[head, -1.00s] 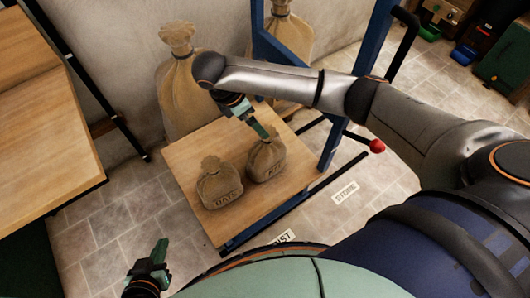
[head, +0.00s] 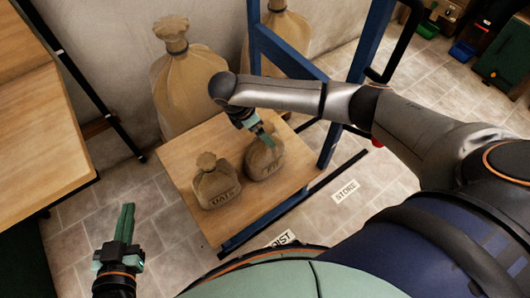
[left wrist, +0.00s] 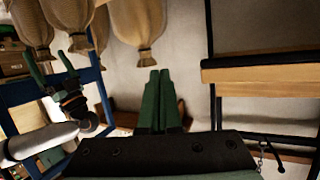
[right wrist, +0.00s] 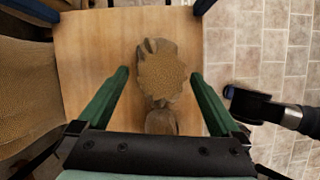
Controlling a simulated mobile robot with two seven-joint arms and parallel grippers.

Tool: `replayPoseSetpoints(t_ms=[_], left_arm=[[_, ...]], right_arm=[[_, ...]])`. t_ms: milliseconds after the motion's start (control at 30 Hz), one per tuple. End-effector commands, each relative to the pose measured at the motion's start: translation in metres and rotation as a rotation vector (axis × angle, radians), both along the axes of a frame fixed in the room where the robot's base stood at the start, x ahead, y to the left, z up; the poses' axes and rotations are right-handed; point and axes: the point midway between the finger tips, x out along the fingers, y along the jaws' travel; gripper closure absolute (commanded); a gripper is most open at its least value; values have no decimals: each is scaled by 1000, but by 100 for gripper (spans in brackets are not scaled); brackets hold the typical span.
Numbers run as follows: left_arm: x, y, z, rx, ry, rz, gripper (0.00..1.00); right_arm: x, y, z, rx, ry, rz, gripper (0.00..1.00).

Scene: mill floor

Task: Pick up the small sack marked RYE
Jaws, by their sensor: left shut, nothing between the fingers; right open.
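The small RYE sack (head: 264,162) stands on the wooden board in the head view, its lettering faint. My right gripper (head: 266,134) is over its top, fingers pointing down. In the right wrist view a frilled sack top (right wrist: 162,75) lies between the open fingers (right wrist: 158,78), with a gap on each side. The small OATS sack (head: 216,186) stands to the left of the RYE sack. My left gripper (head: 127,222) is shut and empty, off the board at the lower left. Its closed fingers also show in the left wrist view (left wrist: 156,98).
The wooden board (head: 190,150) has a blue frame (head: 327,150) at its right. Large tied sacks (head: 188,90) stand behind it by the wall. A wooden table (head: 40,140) is at the left. Floor signs, STORE (head: 345,191) and another partly hidden, lie in front.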

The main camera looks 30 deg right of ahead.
Motion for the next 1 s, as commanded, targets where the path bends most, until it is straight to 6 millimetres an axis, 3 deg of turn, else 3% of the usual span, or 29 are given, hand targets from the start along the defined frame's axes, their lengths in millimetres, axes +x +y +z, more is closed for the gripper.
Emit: replayPoseSetpoints(t_ms=[100, 300, 633, 1000], left_arm=[[8, 0, 23, 1, -104, -9, 100], [14, -1, 51, -2, -216, -18, 100], [14, -1, 57, -1, -236, -20, 100], [14, -1, 56, -1, -235, -20, 100]], right_arm=[[0, -4, -13, -1, 1, -2, 0], [0, -9, -23, -1, 0, 0, 0], [0, -10, -25, -1, 0, 0, 1], [0, -9, -24, -1, 0, 0, 43]])
